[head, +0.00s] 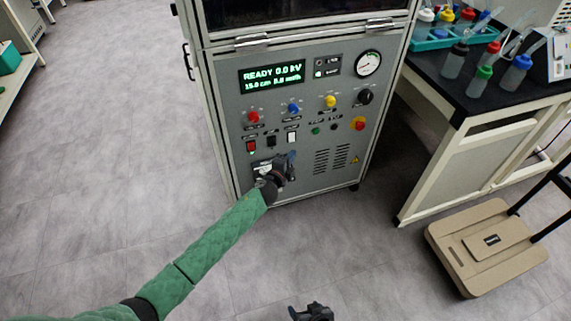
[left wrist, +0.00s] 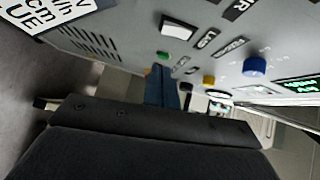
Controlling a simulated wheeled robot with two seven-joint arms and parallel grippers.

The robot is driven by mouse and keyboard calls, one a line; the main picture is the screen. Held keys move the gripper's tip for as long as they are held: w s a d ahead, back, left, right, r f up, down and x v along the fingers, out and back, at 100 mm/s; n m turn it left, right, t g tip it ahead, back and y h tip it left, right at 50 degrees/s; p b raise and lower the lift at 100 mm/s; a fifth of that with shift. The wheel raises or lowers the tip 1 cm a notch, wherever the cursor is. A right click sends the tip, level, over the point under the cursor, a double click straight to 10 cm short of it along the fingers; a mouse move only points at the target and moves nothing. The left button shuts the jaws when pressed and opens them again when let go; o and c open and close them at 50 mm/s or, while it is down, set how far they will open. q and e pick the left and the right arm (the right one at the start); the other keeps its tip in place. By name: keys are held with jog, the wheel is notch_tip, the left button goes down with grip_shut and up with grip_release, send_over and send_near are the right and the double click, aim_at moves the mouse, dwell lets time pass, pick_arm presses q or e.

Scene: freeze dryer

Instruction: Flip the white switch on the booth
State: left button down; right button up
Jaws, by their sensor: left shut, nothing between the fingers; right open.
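The white switch (head: 292,137) is the rightmost of a row of rocker switches on the booth's grey front panel (head: 325,180). It also shows in the left wrist view as a white block in a dark frame (left wrist: 178,27). My left gripper (head: 291,158) is shut and empty, just below the white switch in the head view. Its shut fingers show in the left wrist view (left wrist: 162,85), pointing toward the panel. I cannot tell whether they touch it. My right gripper (head: 312,312) is open and empty at the bottom edge of the head view, well away from the booth.
A red switch (head: 251,146) and a black switch (head: 271,141) sit left of the white one. Coloured knobs, a lit display (head: 272,75) and a gauge (head: 368,63) are above. A bench (head: 480,105) with bottles and a flat trolley (head: 487,245) stand right. The floor at left is clear.

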aim_at(295, 140)
pick_arm(q)
jog(key=w, duration=0.5)
jog(key=shift+w+a+f, duration=0.15)
jog(key=shift+w+f, duration=0.2)
jog(key=shift+w, duration=0.05)
pick_arm(e)
jog(key=shift+s+f, duration=0.15)
jog(key=shift+f, duration=0.4)
jog(key=shift+r, duration=0.15)
